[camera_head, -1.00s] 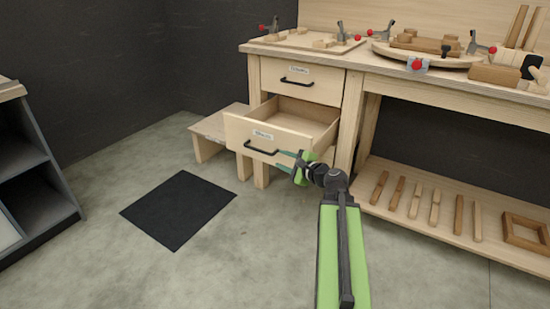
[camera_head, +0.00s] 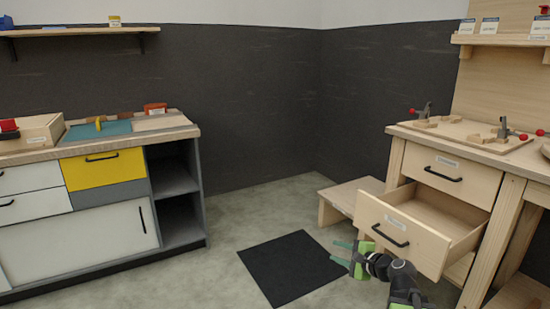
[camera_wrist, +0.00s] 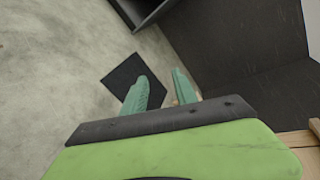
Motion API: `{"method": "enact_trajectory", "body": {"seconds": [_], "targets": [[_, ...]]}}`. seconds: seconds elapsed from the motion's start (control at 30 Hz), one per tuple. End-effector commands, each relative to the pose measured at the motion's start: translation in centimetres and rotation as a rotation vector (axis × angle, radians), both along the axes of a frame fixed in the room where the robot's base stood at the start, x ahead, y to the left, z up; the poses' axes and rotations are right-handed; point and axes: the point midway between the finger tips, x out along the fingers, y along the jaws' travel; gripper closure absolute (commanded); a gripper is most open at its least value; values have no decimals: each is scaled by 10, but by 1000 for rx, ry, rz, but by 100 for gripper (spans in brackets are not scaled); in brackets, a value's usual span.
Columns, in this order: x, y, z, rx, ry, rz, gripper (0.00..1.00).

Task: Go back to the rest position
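My gripper (camera_head: 338,253) is low at the right of the head view, in front of the workbench's open lower drawer (camera_head: 370,218). Its green fingers point left and look apart. In the wrist view, my gripper (camera_wrist: 160,85) shows two separate fingers with nothing between them but floor and part of the black mat (camera_wrist: 122,80). The drawer's dark handle (camera_head: 390,236) is above and right of the fingers, and they do not hold it. The drawer is pulled well out and looks empty in the part I see.
The upper drawer (camera_head: 455,168) is shut. A low wooden step (camera_head: 345,192) stands left of the workbench. The black mat (camera_head: 290,268) lies on clear floor. A cabinet (camera_head: 85,240) with a yellow drawer (camera_head: 103,168) stands at the left.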

Motion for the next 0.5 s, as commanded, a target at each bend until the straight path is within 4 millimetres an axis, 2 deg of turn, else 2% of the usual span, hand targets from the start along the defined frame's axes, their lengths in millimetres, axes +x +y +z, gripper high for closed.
{"method": "enact_trajectory", "body": {"seconds": [0.03, 0.1, 0.2, 0.23, 0.3, 0.37, 0.43, 0.5], "targets": [[-6, 42, -2, -87, 25, 101, 66], [-21, 87, -20, -242, 63, 250, 66], [-53, 132, -50, -495, 117, 485, 66], [-63, 139, -60, -572, 134, 554, 66], [-86, 143, -78, -738, 175, 698, 66], [-104, 137, -92, -867, 214, 813, 66], [-123, 118, -104, -1003, 271, 932, 66], [-140, 90, -114, -1117, 338, 1038, 66]]}}
